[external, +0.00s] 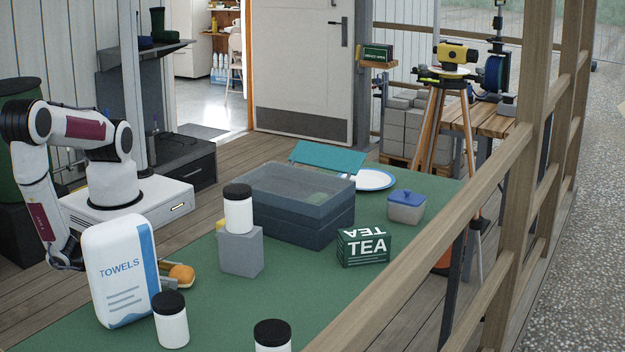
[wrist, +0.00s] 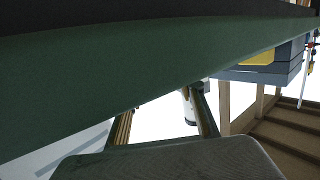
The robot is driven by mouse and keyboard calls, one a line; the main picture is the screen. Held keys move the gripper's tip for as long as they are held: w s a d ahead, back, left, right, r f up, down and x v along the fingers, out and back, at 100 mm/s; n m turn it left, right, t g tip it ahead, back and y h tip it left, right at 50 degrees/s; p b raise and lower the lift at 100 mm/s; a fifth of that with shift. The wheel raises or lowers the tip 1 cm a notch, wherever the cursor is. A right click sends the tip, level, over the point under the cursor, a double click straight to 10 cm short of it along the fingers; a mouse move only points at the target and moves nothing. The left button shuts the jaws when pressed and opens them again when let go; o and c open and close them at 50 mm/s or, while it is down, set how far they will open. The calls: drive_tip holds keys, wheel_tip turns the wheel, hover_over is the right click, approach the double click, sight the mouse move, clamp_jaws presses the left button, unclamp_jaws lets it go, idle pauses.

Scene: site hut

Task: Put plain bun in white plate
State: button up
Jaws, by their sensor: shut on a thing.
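The plain bun (external: 181,275), round and orange-brown, shows just right of the towels pack at the table's left edge. My gripper (external: 172,277) is mostly hidden behind that pack; its end shows at the bun and is shut on it. Whether the bun touches the table is hard to tell. The white plate (external: 375,180), with a blue rim, lies at the far end of the green table, well away from my gripper. The crate and a teal panel hide part of it. The bun and plate cannot be made out in the wrist view.
The towels pack (external: 122,270) stands in front of my gripper. A grey block (external: 241,253) bears a white jar (external: 238,214). A blue-grey crate (external: 290,225) stands between bun and plate. A tea box (external: 364,248) and blue-lidded pot (external: 406,211) stand right. Two dark-lidded jars (external: 171,326) (external: 272,342) stand in front.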

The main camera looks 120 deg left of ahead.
drive_tip(key=shift+f, duration=0.35)
drive_tip(key=o, duration=1.1)
drive_tip(key=shift+o, duration=0.2)
drive_tip(key=shift+s+d, duration=0.1)
drive_tip(key=shift+v, duration=3.8)
drive_tip(key=shift+c, duration=1.3)
